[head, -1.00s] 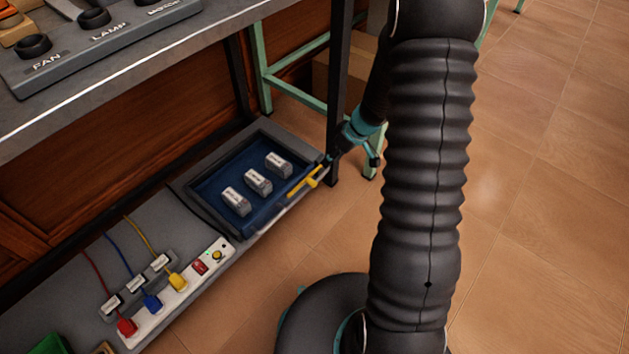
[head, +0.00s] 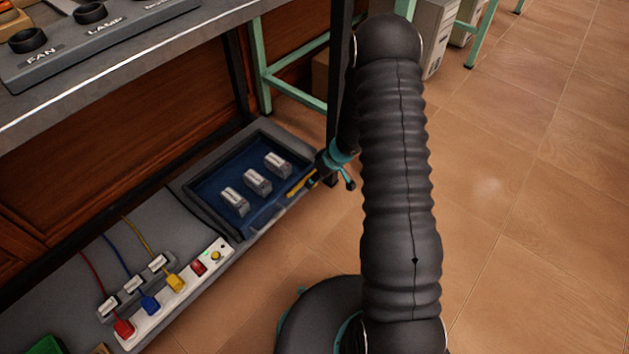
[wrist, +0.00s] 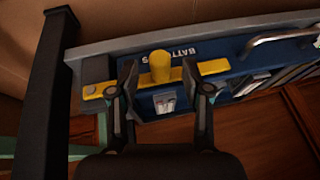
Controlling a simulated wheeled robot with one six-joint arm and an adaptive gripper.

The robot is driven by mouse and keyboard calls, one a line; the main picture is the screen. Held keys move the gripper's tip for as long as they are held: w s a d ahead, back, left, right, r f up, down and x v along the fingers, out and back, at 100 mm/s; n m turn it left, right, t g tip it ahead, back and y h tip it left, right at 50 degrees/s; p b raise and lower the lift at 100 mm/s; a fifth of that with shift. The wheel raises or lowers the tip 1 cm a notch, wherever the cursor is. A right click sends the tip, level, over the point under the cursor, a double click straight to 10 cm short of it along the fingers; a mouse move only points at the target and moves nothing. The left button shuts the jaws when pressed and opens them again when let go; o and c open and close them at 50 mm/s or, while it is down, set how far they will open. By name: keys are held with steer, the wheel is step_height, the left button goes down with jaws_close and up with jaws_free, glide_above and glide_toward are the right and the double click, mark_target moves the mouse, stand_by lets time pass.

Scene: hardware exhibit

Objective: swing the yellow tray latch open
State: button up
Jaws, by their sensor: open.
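The yellow latch (head: 296,189) lies along the front edge of the blue tray (head: 204,188). In the wrist view the latch (wrist: 213,70) is a slightly tilted bar across the tray front, with an upright yellow knob (wrist: 160,64) standing out near its middle. My gripper (wrist: 161,76) is open, with one finger on each side of the knob; I cannot tell whether either finger touches it. In the head view my gripper (head: 313,181) is at the latch and hides part of it.
Several labelled white blocks (head: 256,181) stand in the tray. A silver handle (wrist: 280,40) is right of the latch in the wrist view. A dark table leg (wrist: 48,95) stands close on the left. A power strip (head: 190,290) with plugs lies nearby. Floor at right is clear.

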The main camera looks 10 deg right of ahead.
steer(key=shift+w+a+f, duration=0.1)
steer(key=shift+a+f, duration=0.1)
steer(key=shift+f, duration=0.2)
jaws_close()
